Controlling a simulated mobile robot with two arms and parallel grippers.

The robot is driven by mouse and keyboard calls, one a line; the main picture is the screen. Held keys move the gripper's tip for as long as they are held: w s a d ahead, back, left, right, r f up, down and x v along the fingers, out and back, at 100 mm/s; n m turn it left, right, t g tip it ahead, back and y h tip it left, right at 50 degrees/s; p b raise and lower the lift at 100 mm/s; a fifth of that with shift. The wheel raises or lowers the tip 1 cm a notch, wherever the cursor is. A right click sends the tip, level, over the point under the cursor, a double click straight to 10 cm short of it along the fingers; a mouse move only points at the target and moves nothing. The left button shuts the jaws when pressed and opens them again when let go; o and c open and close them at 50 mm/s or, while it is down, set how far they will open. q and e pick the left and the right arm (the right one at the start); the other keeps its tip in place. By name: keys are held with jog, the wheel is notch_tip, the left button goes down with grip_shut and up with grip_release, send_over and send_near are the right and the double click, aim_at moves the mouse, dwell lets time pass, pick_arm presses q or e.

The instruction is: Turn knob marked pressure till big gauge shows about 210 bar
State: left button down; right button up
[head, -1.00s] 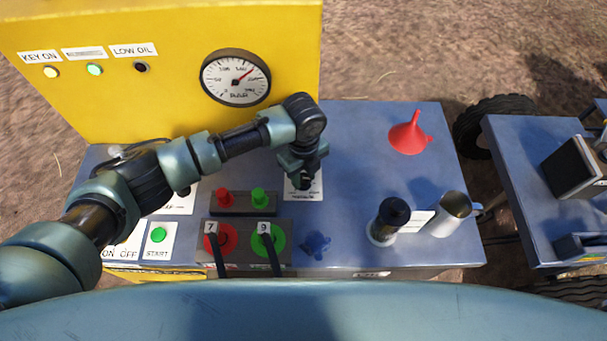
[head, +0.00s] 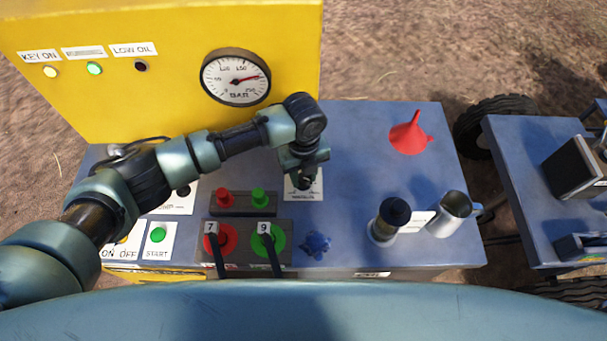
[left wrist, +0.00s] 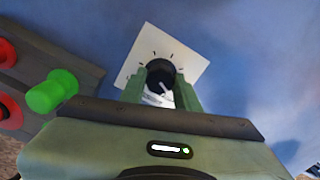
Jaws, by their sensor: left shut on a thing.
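The black pressure knob (left wrist: 158,73) sits on a white plate (left wrist: 186,63) with tick marks; its pointer line points down and right in the left wrist view. My left gripper (left wrist: 161,88) has its two green fingers on either side of the knob, shut on it. In the head view the left gripper (head: 304,180) is over the plate and hides most of the knob. The big gauge (head: 236,77) on the yellow panel has a red needle pointing right and slightly up, around the 200 mark; the exact reading is too small to tell. My right gripper is out of view.
Left of the knob are a red and a green button (head: 258,197), and levers marked 7 and 9 (head: 268,243). A blue knob (head: 316,244) stands in front.

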aim_at(303, 178)
pick_arm(q)
jog(key=c, duration=1)
grip_release()
jog(key=shift+c, duration=0.2)
jog(key=shift+r, duration=0.1)
notch_tip(303, 178, up, 8)
jog(key=shift+f+b, duration=0.1)
jog(key=shift+b, duration=0.75)
jog(key=shift+f, duration=0.1)
